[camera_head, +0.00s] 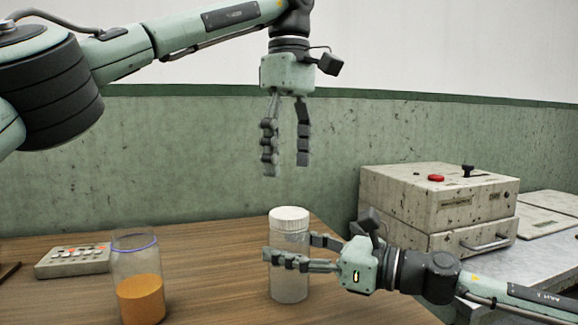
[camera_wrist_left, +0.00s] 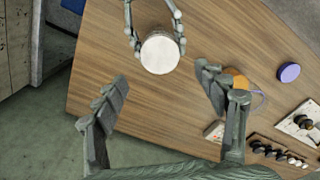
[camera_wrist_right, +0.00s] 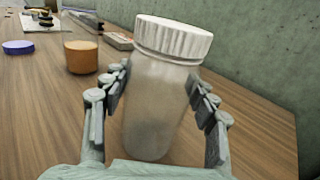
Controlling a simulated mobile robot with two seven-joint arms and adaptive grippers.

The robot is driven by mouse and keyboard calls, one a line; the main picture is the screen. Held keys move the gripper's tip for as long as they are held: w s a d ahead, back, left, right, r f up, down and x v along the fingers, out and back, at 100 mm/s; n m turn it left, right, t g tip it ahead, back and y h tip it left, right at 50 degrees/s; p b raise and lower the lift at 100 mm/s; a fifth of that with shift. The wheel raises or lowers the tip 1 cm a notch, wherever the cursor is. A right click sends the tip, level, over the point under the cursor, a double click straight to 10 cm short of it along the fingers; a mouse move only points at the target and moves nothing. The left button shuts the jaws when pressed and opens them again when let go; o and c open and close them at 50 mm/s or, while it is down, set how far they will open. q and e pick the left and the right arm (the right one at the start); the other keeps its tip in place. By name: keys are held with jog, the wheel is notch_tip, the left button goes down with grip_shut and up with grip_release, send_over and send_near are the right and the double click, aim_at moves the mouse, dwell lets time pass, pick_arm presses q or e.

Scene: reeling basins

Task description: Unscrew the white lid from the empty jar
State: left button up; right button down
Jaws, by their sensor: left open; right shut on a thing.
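The empty jar (camera_head: 289,285) stands upright on the wooden table, clear and frosted-looking, with the white ribbed lid (camera_head: 289,217) on top. In the right wrist view the jar (camera_wrist_right: 155,105) fills the middle, with its lid (camera_wrist_right: 173,38) above the fingers. My right gripper (camera_head: 290,254) is shut around the jar's body from the right, below the lid. My left gripper (camera_head: 286,168) is open and empty, pointing down above the lid and apart from it. The left wrist view shows the lid (camera_wrist_left: 160,53) from above, beyond the open fingers (camera_wrist_left: 160,95).
A jar of orange contents (camera_head: 140,297) without a lid stands left on the table (camera_head: 215,262). Behind it lies a panel with buttons (camera_head: 73,262). A purple lid (camera_wrist_left: 289,72) lies apart. A beige machine (camera_head: 440,205) with a red button stands right, behind my right arm.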

aim_at(289, 212)
pick_arm(q)
jog(key=m, duration=1.6)
jog(key=shift+f+m, duration=0.15)
jog(key=shift+m, duration=0.25)
jog(key=shift+f, duration=3.9)
